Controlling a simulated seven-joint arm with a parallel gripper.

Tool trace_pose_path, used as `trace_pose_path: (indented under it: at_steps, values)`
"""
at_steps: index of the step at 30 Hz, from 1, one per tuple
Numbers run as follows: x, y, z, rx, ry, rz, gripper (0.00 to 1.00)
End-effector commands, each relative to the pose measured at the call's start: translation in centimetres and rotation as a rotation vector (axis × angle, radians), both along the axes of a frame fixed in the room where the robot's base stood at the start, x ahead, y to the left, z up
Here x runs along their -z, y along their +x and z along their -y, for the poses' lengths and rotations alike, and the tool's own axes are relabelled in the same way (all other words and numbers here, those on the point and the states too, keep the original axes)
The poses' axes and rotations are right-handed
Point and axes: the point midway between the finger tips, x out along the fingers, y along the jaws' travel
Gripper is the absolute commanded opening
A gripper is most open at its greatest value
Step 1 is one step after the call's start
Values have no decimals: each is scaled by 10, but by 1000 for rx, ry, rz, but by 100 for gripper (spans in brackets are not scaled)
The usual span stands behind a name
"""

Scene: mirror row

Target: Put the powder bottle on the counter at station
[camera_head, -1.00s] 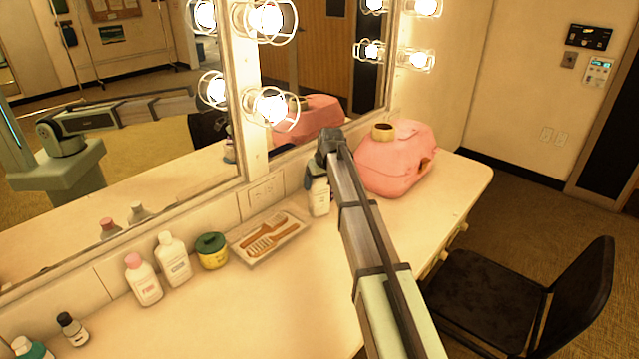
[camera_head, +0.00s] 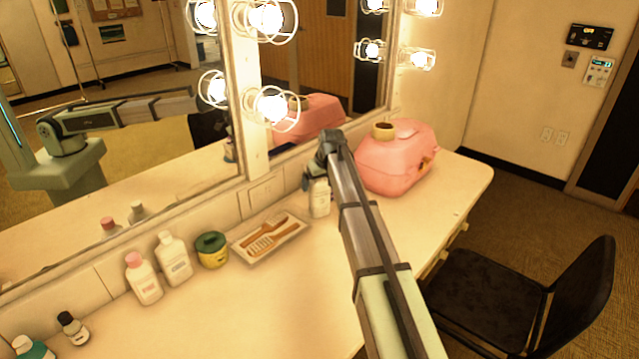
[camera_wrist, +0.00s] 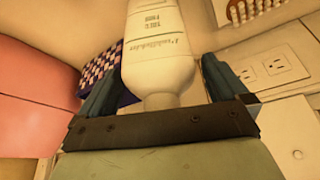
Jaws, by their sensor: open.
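A white bottle (camera_head: 319,198) stands on the counter (camera_head: 300,285) by the mirror wall, just left of the pink case. Its printed label is too blurred to read for certain. My gripper (camera_head: 316,175) is at this bottle's top, partly hidden by my arm in the head view. In the wrist view the bottle (camera_wrist: 158,50) is between the two fingers of my gripper (camera_wrist: 163,70), one on each side. The fingers are open. Two more white bottles stand at the left, one with a pink cap (camera_head: 144,280) and one with a white cap (camera_head: 174,258).
A pink case (camera_head: 397,165) stands close to the right of my gripper. A tray (camera_head: 285,240) with a comb and brush and a yellow-green jar (camera_head: 212,251) lie to the left. A small dark-capped bottle (camera_head: 73,328) is farther left. The front counter is clear. A black chair (camera_head: 540,300) stands right.

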Motion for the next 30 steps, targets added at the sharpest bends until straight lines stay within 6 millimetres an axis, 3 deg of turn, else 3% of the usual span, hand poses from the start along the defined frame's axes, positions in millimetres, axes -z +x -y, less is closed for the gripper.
trace_pose_path:
  at_steps: [18, 30]
  values:
    - [-90, -35, 15, 0, 0, 2, 100]
    - [-110, -42, 18, 0, 0, 0, 100]
